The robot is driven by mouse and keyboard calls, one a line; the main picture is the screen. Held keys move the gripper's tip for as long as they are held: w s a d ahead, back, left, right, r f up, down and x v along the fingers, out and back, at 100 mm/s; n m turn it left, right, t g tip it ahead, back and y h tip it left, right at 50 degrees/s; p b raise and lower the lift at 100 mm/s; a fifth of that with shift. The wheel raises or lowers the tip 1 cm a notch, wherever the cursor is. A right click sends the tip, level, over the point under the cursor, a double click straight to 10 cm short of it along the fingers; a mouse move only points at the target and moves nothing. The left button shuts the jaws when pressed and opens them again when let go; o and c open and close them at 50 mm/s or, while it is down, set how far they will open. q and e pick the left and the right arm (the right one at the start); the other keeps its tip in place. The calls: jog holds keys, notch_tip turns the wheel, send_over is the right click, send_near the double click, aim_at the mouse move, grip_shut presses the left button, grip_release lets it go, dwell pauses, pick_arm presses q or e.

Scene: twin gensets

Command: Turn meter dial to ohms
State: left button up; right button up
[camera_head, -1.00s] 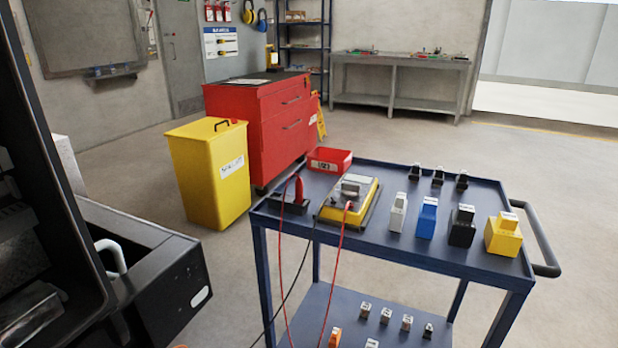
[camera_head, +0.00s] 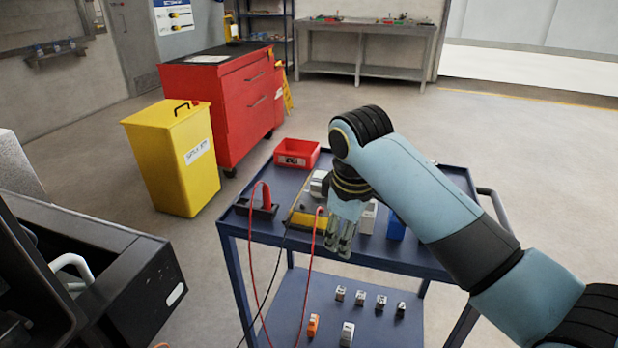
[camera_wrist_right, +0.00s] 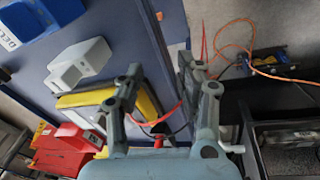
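The yellow meter (camera_head: 308,221) lies on the blue cart's top shelf, partly hidden by my right gripper and wrist in the head view. Its dial cannot be made out. In the right wrist view the yellow-edged meter (camera_wrist_right: 148,98) shows partly behind my fingers. My right gripper (camera_head: 340,246) points down at the meter's near right side. In the right wrist view my right gripper (camera_wrist_right: 160,68) has its fingers apart with nothing between them. A red probe (camera_head: 266,195) stands in a black holder left of the meter. My left gripper is out of view.
Red and black leads (camera_head: 310,275) hang over the cart's front edge. A red bin (camera_head: 297,153) stands at the back. White and blue blocks (camera_head: 395,228) stand right of the meter, partly behind my arm. Small parts lie on the lower shelf (camera_head: 385,325).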

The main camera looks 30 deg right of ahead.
aim_at(315, 183)
jog(key=shift+n+g, duration=0.3)
jog(key=shift+n, duration=0.4)
jog(key=w+r, duration=0.1)
jog(key=w, duration=0.1)
jog(key=w+d+r, duration=0.1)
jog(key=w, duration=0.2)
jog(key=w+d+r, duration=0.1)
jog(key=w, duration=0.2)
jog(key=shift+w+d+r, duration=0.1)
jog(key=shift+w+r, duration=0.1)
jog(key=shift+r, duration=0.15)
jog(key=w+d+r+n+g+y, duration=0.1)
jog(key=w+d+r+n, duration=0.1)
jog(key=w+r, duration=0.6)
notch_tip(315, 183, down, 11)
jog(key=shift+s+r+b, duration=0.15)
jog(key=shift+r+b, duration=0.05)
jog(key=shift+b, duration=0.5)
grip_shut()
